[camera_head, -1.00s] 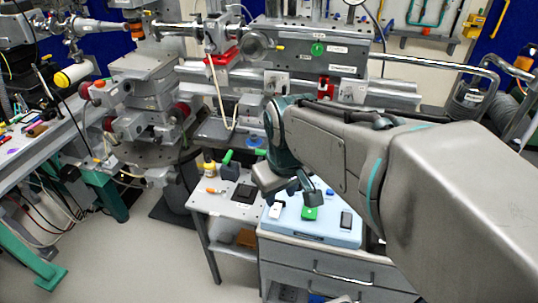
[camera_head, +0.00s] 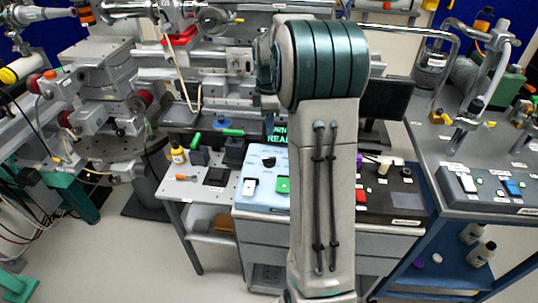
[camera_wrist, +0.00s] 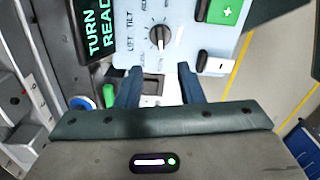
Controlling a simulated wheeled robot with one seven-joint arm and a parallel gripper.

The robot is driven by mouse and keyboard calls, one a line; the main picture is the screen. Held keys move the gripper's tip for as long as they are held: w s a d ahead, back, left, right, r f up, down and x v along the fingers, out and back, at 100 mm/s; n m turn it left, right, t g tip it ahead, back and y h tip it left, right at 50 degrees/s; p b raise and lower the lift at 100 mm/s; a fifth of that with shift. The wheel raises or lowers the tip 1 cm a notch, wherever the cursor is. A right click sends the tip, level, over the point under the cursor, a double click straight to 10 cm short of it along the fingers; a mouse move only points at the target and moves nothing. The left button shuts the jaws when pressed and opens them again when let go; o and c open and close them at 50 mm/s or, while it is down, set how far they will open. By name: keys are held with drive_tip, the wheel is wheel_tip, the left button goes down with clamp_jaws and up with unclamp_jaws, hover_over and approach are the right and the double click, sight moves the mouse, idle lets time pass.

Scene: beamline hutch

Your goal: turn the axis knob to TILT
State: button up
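The axis knob (camera_wrist: 159,38) is a dark round knob with a pale pointer line on a light blue panel (camera_wrist: 190,48). Labels LIFT and TILT are printed to its left in the wrist view; I cannot tell for sure which mark the pointer meets. The knob also shows in the head view (camera_head: 268,161), left of my arm. My gripper (camera_wrist: 159,75) is open and empty. Its two dark fingers point toward the panel, and the knob appears beyond and between their tips, apart from them. In the head view my arm hides the gripper.
A green button (camera_wrist: 224,11) and a white switch (camera_wrist: 214,62) sit right of the knob. A black display (camera_wrist: 98,35) with green TURN text stands at left. A small table (camera_head: 200,187) with green-handled items adjoins the console. A dark panel (camera_head: 392,200) lies to the right.

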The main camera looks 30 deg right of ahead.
sight(269, 158)
wheel_tip(269, 158, down, 13)
drive_tip(key=shift+r, duration=0.1)
idle(0.3)
clamp_jaws()
